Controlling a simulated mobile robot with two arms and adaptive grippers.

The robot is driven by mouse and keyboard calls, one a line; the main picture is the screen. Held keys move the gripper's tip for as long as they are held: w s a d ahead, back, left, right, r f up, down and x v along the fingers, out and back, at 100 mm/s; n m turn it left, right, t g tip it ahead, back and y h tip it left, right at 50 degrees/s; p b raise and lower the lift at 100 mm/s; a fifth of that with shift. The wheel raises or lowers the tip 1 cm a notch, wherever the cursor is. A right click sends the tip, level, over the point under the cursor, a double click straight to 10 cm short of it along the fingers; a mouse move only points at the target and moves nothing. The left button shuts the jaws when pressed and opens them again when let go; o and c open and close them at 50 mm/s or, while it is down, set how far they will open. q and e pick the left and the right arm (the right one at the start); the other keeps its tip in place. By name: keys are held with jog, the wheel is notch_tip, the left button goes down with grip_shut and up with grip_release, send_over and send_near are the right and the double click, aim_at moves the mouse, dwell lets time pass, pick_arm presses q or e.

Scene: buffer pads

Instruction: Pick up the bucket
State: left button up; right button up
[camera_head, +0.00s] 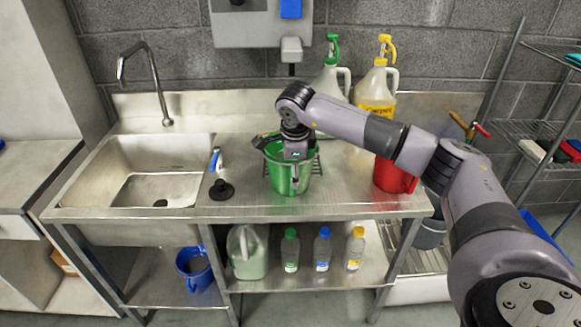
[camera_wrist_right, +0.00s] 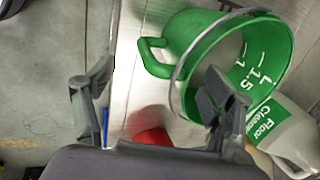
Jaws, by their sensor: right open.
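A green bucket (camera_head: 286,180) stands upright on the steel counter, right of the sink. In the right wrist view the green bucket (camera_wrist_right: 185,32) shows its open mouth, white scale marks, a spout-like green grip and a thin grey wire handle. My right gripper (camera_head: 281,158) is at the bucket's rim, pointing down, and covers part of it. My left gripper is out of view.
A red bucket (camera_head: 394,178) stands to the right, behind my arm. Two large jugs (camera_head: 376,88) stand behind. A blue bucket (camera_head: 194,268) and several bottles (camera_head: 322,250) are on the lower shelf.

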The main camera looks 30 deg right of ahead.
jog(key=p+x, duration=0.1)
jog(key=x, duration=0.3)
jog(key=shift+w+d+f, duration=0.1)
jog(key=shift+w+f, duration=0.1)
jog(key=shift+f, duration=0.05)
